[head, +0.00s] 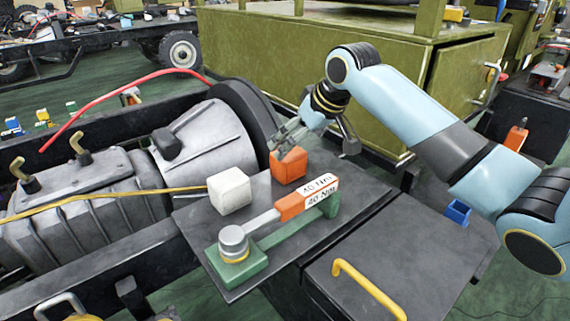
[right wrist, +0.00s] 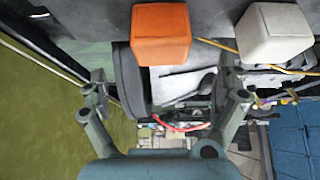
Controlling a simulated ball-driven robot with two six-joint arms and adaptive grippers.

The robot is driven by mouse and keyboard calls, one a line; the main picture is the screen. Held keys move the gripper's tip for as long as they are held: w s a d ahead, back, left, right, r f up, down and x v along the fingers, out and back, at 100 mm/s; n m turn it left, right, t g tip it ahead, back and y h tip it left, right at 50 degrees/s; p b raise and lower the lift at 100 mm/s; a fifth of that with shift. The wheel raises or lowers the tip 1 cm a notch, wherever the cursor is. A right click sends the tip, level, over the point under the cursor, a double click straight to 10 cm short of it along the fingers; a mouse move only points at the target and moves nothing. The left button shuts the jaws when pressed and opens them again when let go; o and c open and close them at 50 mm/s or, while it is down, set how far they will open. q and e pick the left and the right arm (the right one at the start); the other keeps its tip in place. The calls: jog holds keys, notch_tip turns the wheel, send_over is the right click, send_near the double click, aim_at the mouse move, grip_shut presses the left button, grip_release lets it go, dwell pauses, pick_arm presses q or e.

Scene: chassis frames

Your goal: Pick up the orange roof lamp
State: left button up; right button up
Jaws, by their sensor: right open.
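The orange roof lamp (head: 288,167) is a small orange block on the dark plate (head: 300,237), beside the black rim of the grey gearbox. It also shows in the right wrist view (right wrist: 160,36), ahead of the fingers and roughly in line with the gap between them. My right gripper (head: 315,148) is open and empty, close above and behind the lamp. In the right wrist view its fingertips (right wrist: 163,78) are spread wide, with nothing between them. In the head view one finger overlaps the lamp's top edge; I cannot tell whether it touches. My left gripper is not in view.
A white block (head: 230,191) stands left of the lamp. A torque wrench (head: 275,213) on a green holder lies in front. The gearbox (head: 205,140) is close on the left, a yellow handle (head: 367,290) at front right, and a large green cabinet (head: 300,62) behind.

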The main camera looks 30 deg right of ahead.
aim_at(288, 155)
jog(key=shift+x, duration=0.95)
jog(key=b+x, duration=0.1)
jog(key=x, duration=0.4)
jog(key=shift+a+b, duration=0.15)
jog(key=shift+b, duration=0.2)
jog(key=shift+s, duration=0.1)
jog(key=shift+c, duration=0.5)
jog(key=c, duration=0.5)
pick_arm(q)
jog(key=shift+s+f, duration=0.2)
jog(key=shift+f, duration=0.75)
pick_arm(e)
jog(key=c, duration=0.9)
jog(key=shift+c, duration=0.2)
